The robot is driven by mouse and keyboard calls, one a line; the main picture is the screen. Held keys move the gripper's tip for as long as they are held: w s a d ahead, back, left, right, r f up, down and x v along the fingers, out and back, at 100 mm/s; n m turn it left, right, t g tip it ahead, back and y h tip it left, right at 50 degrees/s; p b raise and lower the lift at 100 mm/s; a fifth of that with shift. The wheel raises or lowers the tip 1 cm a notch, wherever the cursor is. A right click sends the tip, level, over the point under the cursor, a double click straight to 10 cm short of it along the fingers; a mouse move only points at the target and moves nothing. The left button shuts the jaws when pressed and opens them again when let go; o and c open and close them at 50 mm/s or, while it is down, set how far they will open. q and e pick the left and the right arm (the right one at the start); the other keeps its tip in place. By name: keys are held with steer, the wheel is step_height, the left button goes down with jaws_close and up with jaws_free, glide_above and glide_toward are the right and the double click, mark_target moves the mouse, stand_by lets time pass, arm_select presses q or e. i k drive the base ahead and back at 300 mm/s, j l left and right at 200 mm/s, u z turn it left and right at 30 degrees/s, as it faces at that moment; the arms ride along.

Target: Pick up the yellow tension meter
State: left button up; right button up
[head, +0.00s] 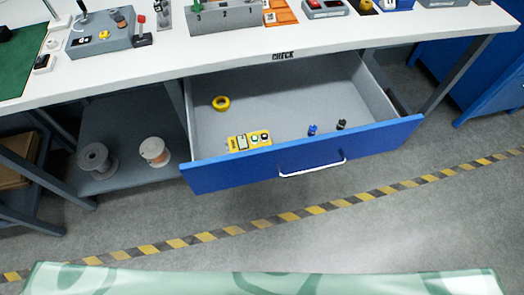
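The yellow tension meter (250,141) lies in the open drawer in the head view, close to the inside of the drawer's front panel, left of the handle. It is a yellow block with a pale display and dark round parts on its top. The drawer (350,152) has a blue front and a grey inside, and it is pulled out from under the white workbench. Neither of my grippers shows in this view.
A yellow ring (221,103) and two small items, one blue (312,129) and one black (341,124), lie in the drawer. The white benchtop (160,72) overhangs the drawer's back. Two spools (154,151) sit on a lower shelf at left. The floor in front is clear.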

mark_target(241, 142)
steer(key=k+l, duration=0.2)
steer(key=l, duration=0.15)
steer(key=k+l, duration=0.15)
steer(key=l, duration=0.2)
steer(key=k+l, duration=0.2)
steer(key=l, duration=0.15)
steer(key=k+l, duration=0.2)
steer(key=l, duration=0.15)
